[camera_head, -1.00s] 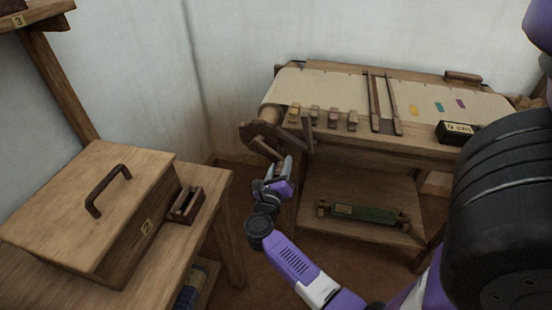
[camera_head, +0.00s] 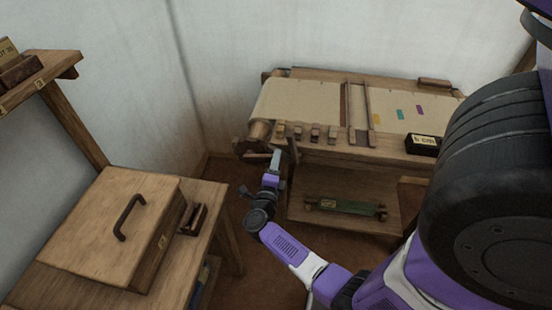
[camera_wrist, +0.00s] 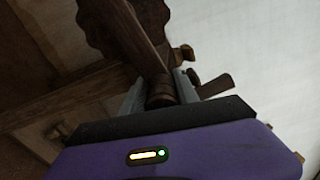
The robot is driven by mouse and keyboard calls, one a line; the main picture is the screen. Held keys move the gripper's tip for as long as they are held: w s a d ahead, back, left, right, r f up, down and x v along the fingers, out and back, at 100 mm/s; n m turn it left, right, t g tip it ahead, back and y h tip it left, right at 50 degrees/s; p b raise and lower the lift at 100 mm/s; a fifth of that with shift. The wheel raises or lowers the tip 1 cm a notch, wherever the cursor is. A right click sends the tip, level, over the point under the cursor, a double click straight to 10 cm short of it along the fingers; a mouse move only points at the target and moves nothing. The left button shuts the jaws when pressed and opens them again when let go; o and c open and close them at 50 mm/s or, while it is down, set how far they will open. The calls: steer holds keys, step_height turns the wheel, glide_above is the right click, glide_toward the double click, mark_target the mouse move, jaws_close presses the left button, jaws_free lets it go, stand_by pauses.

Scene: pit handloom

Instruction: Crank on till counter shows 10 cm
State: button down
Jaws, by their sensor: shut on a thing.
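The loom (camera_head: 390,150) stands against the back wall, with pale cloth (camera_head: 300,100) stretched over it. The counter (camera_head: 423,144) is a black box at its front right; its pale display seems to read 6 cm, the digit being small. The dark wooden crank (camera_wrist: 128,35) is at the loom's left end, beside the cloth roller (camera_head: 259,130). My gripper (camera_head: 277,155) is at this end. In the wrist view my gripper (camera_wrist: 161,95) is shut on the crank's round brown handle (camera_wrist: 161,88), one finger on each side.
Several wooden pegs (camera_head: 315,132) line the loom's front edge near my gripper. A green-wrapped piece (camera_head: 345,206) lies on the lower shelf. A lidded wooden box (camera_head: 105,225) sits on the left table. Bare floor lies between table and loom.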

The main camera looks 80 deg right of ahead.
steer(key=shift+w+r+n+p, duration=0.2)
steer(key=shift+r+n+p, duration=0.4)
steer(key=shift+r, duration=0.15)
steer(key=c, duration=1.1)
jaws_free()
steer(key=shift+o, duration=0.2)
steer(key=shift+f, duration=0.1)
steer(key=shift+a, duration=0.25)
steer(key=a, duration=0.7)
steer(key=shift+s+a, duration=0.15)
steer(key=shift+s, duration=0.15)
steer(key=shift+a, duration=0.1)
